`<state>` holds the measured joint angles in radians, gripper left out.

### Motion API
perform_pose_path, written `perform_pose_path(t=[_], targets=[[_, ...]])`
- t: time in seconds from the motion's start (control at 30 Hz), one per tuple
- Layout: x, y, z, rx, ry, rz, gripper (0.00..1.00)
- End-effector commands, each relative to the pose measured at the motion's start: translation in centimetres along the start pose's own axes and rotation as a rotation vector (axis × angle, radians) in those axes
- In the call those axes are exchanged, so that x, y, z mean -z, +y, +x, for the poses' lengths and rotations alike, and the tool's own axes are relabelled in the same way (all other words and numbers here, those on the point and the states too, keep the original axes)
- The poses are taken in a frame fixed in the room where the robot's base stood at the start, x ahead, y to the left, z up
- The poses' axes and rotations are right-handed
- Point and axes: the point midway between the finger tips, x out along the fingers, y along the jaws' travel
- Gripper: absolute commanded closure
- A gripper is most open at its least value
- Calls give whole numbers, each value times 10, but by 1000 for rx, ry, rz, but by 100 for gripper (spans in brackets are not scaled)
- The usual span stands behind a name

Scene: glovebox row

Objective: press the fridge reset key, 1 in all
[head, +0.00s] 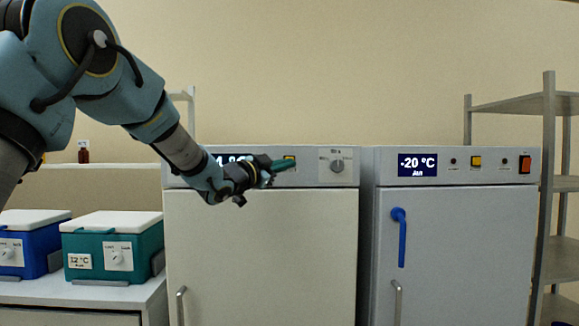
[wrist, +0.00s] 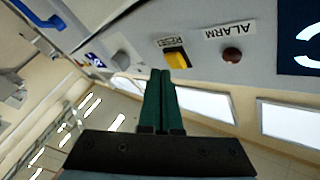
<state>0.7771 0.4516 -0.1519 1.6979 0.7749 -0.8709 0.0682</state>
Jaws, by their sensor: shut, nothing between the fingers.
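The yellow reset key (head: 290,158) is on the top panel of the left white fridge (head: 260,250). In the wrist view the key (wrist: 176,58) sits by a label reading RESET. My gripper (head: 291,164) is shut and empty, with green fingers pointing at the panel. In the wrist view its fingertips (wrist: 160,72) are just below and left of the key. I cannot tell whether they touch it. In the head view the fingers cover the lower part of the key, and my wrist hides part of the fridge's display (head: 232,157).
A dark red lamp (wrist: 232,54) labelled ALARM and a grey knob (head: 337,165) flank the key. The right cabinet (head: 455,240), showing -20 °C, has its own yellow key (head: 476,161) and a blue handle (head: 400,236). Cool boxes (head: 112,245) stand at left, shelving (head: 545,180) at right.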

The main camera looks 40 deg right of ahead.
Motion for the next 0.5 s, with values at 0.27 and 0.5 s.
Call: perform_pose_path(t=[0.27,0.5], targets=[[1,1,-1,0,0,-1,100],[6,9,-10,0,1,0,100]])
